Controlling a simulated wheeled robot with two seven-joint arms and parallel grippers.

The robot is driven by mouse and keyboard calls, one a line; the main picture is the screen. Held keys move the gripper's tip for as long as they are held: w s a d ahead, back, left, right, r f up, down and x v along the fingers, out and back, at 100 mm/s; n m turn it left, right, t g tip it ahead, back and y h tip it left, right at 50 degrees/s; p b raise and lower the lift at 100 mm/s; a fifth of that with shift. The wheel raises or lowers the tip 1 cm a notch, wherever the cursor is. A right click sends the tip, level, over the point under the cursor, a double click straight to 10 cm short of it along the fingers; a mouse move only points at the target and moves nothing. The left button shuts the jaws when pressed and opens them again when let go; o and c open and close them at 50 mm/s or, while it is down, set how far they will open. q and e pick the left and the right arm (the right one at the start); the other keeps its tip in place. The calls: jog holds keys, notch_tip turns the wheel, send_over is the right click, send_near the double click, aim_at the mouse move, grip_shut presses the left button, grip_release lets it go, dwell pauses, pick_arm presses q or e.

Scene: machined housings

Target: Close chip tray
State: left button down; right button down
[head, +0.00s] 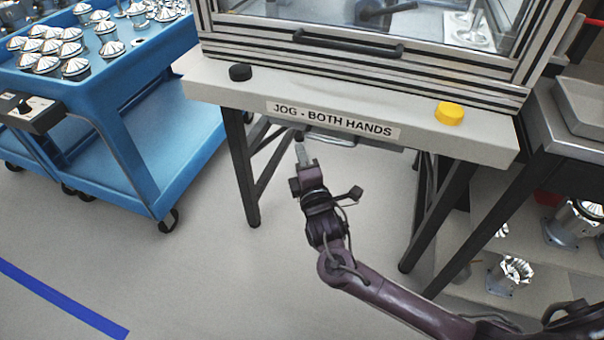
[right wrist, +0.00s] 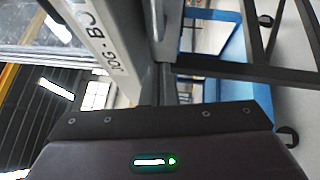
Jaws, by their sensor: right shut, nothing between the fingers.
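The chip tray (head: 345,142) shows as a thin grey edge under the bench front, below the "JOG - BOTH HANDS" label. Most of it is hidden beneath the bench, so how far out it stands is hard to tell. My right gripper (head: 299,138) is shut and empty, its tips at the left end of the tray edge, just under the bench front. I cannot tell whether they touch the tray. The right wrist view shows the dark gripper body (right wrist: 160,138) close to the bench front (right wrist: 100,45). My left gripper is not in view.
The bench carries a black button (head: 240,72), a yellow button (head: 450,113) and the machine door with a dark handle (head: 333,43). A blue cart (head: 150,125) with several machined parts stands left. A dark-legged table (head: 560,125) stands right. The floor in front is clear.

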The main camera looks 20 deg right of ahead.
jog(key=shift+w+d+r, duration=0.2)
jog(key=shift+w+d, duration=0.55)
jog(key=shift+d, duration=0.1)
